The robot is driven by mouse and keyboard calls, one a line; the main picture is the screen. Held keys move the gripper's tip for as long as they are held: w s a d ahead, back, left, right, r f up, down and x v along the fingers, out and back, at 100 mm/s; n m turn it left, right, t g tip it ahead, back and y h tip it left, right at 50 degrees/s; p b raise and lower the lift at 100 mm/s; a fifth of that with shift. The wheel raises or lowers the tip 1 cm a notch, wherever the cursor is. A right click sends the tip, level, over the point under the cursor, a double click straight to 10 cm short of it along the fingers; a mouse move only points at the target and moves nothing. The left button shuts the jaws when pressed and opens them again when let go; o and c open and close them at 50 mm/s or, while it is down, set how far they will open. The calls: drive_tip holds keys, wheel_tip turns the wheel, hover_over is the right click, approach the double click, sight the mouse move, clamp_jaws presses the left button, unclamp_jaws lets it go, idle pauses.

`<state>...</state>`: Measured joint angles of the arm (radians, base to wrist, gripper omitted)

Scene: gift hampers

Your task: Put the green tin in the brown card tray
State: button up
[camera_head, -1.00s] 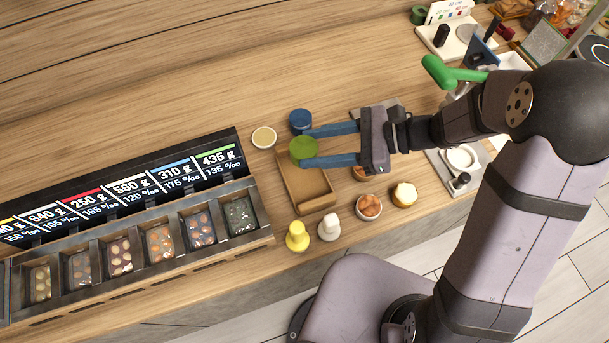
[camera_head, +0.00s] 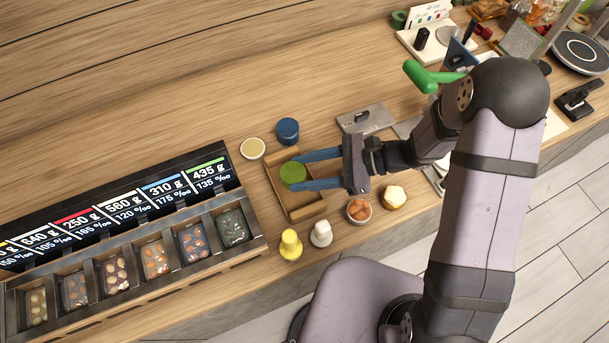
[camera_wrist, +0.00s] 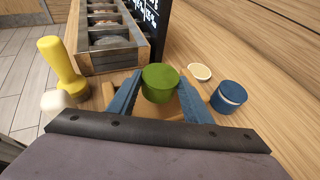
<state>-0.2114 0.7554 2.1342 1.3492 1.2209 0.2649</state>
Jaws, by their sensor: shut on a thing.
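The green tin (camera_head: 293,174) is between the blue fingers of my gripper (camera_head: 305,171), which is shut on it. It also shows in the wrist view (camera_wrist: 160,83), upright between the two fingertips. The brown card tray (camera_head: 305,211) lies on the wooden counter, and the tin is over its interior in the head view. I cannot tell whether the tin touches the tray floor. In the wrist view the tin and fingers hide much of the tray.
A blue tin (camera_head: 287,131) and a cream-topped round pot (camera_head: 252,148) stand behind the tray. Yellow (camera_head: 290,245) and white (camera_head: 321,234) stamp-like pieces stand in front. Small bowls (camera_head: 359,210) are at the right. A compartment rack (camera_head: 195,242) stands left.

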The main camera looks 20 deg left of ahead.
sight(304, 178)
drive_tip(key=shift+f, duration=1.55)
drive_tip(key=shift+f, duration=0.2)
drive_tip(key=o, duration=0.8)
drive_tip(key=shift+r, duration=0.1)
drive_tip(key=shift+r, duration=0.1)
drive_tip(key=shift+w+d, duration=0.1)
drive_tip(key=shift+d, duration=0.05)
drive_tip(key=b+v, duration=0.2)
drive_tip(key=v, duration=0.9)
drive_tip(key=shift+w+d+r, duration=0.1)
drive_tip(key=shift+d+r, duration=0.05)
drive_tip(key=shift+d, duration=0.2)
